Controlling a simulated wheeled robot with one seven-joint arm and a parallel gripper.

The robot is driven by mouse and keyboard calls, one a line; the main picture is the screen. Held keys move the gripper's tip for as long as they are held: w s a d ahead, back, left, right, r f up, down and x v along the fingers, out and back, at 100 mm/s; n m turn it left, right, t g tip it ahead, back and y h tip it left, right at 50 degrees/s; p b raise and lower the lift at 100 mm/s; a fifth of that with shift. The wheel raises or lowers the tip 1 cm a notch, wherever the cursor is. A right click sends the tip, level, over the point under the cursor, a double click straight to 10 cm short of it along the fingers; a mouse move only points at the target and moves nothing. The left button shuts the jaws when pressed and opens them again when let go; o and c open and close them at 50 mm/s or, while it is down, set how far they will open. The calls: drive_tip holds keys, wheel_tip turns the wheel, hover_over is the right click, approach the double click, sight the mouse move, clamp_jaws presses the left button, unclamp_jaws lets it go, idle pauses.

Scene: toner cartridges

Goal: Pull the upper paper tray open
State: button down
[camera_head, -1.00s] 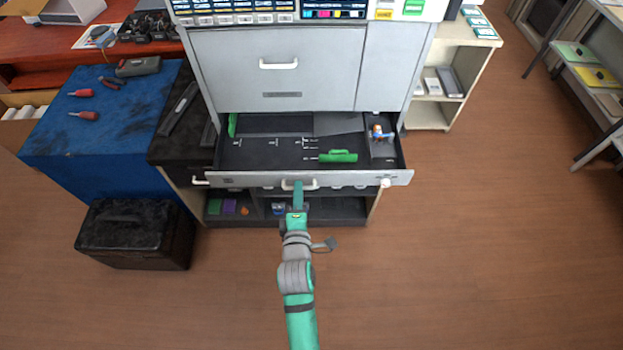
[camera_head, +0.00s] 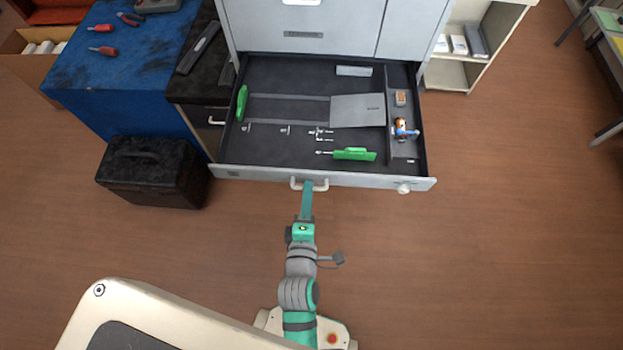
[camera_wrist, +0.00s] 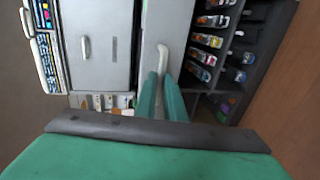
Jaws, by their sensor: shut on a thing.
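The upper paper tray (camera_head: 228,171) is a wide drawer with a grey front and dark interior, pulled far out of the grey printer (camera_head: 300,30). Its white handle (camera_head: 321,187) is at the middle of the front; the handle also shows in the wrist view (camera_wrist: 163,57). My gripper (camera_head: 308,187) is shut on this handle, its green fingers (camera_wrist: 160,95) on either side of it.
A black box (camera_head: 150,172) stands on the floor at the left, beside a blue cabinet (camera_head: 110,75) with red-handled tools on top. A white shelf (camera_head: 455,73) stands at the right. The wooden floor in front and at right is clear.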

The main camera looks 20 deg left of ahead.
drive_tip(key=shift+s+d+f, duration=0.15)
drive_tip(key=shift+s+d, duration=0.1)
drive_tip(key=shift+s, duration=0.3)
drive_tip(key=c, duration=1.9)
unclamp_jaws()
drive_tip(key=shift+a, duration=0.1)
drive_tip(key=shift+o, duration=0.2)
drive_tip(key=v, duration=1.1)
drive_tip(key=shift+w, duration=0.1)
drive_tip(key=s+d+m+h, duration=0.2)
drive_tip(key=s+d+m, duration=0.1)
drive_tip(key=m, duration=0.7)
drive_tip(key=s+d+m+h, duration=0.2)
drive_tip(key=d+m, duration=0.3)
drive_tip(key=m, duration=0.6)
drive_tip(key=shift+s+r, duration=0.5)
drive_tip(key=shift+s, duration=0.35)
